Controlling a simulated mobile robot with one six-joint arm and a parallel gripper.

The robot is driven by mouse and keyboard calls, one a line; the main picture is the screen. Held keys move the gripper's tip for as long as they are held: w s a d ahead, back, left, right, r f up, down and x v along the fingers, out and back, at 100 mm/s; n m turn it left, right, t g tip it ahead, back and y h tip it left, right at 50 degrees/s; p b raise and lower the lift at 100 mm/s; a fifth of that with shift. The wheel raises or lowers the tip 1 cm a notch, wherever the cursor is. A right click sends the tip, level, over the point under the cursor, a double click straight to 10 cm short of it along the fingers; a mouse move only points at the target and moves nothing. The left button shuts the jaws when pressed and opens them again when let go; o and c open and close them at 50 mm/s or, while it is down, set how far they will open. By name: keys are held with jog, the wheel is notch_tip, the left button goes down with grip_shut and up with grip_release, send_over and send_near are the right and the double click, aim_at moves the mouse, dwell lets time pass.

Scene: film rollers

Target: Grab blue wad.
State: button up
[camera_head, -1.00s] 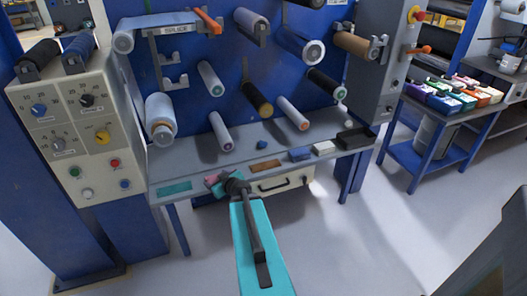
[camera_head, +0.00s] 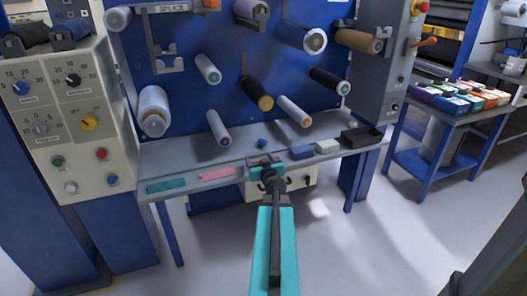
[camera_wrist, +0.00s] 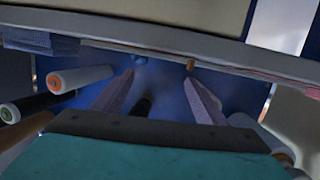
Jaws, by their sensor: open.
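The blue wad (camera_head: 262,143) is a small crumpled blue lump on the grey shelf, below the lower rollers. In the wrist view a small blue lump (camera_wrist: 140,59) at the shelf edge, just beyond the left fingertip, looks like the same wad. My gripper (camera_head: 264,161) is at the front edge of the shelf, in front of the wad and apart from it. In the wrist view my gripper (camera_wrist: 160,78) has its two fingers spread with nothing between them.
A blue block (camera_head: 301,153), a white block (camera_head: 328,147) and a black tray (camera_head: 361,137) lie to the right on the shelf. Pink (camera_head: 217,173) and teal (camera_head: 166,185) strips lie left. A purple-ended roller (camera_head: 219,128) and an orange-ended roller (camera_head: 294,111) jut out above.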

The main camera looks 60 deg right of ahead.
jog(key=s+d+b, duration=0.1)
jog(key=s+d+m+h+b, duration=0.1)
jog(key=shift+s+d+f+g, duration=0.3)
jog(key=shift+d+f, duration=0.05)
jog(key=shift+f, duration=0.05)
jog(key=shift+s+d+r, duration=0.15)
jog(key=shift+s+d, duration=0.1)
jog(key=shift+w, duration=0.1)
send_near(264, 146)
jog(key=shift+p+x, duration=0.4)
jog(key=shift+x, duration=1.95)
jog(key=shift+w, duration=0.1)
jog(key=shift+p+x, duration=0.55)
jog(key=shift+x, duration=1.95)
jog(key=shift+r, duration=0.15)
jog(key=c, duration=1.1)
